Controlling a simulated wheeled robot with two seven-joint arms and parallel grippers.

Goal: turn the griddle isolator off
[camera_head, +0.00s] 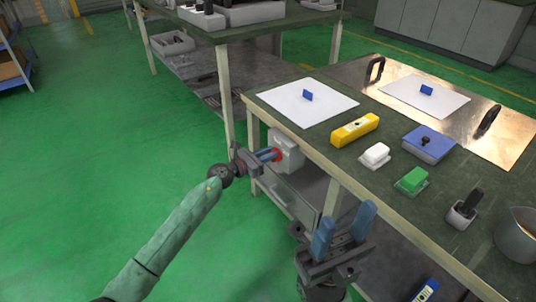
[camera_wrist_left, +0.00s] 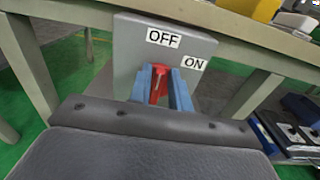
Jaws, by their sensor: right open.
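The griddle isolator is a grey box (camera_head: 287,152) fixed at the left end of the worktable, below its top. In the left wrist view the box (camera_wrist_left: 130,50) carries an OFF label (camera_wrist_left: 163,38) at the top and an ON label (camera_wrist_left: 194,63) to the right. My left gripper (camera_head: 268,155) is at the box face, its blue fingers on both sides of the red handle (camera_wrist_left: 159,80) and seemingly closed on it. The fingers partly hide the handle, and I cannot tell its exact setting. My right gripper (camera_head: 344,229) is open and empty, beside the table's front edge.
The worktable holds a yellow block (camera_head: 355,130), a white block (camera_head: 375,154), a green block (camera_head: 412,180), a blue box (camera_head: 430,141) and a metal pot (camera_head: 519,236). A metal plate (camera_head: 400,76) with black handles lies behind. Green floor at left is clear.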

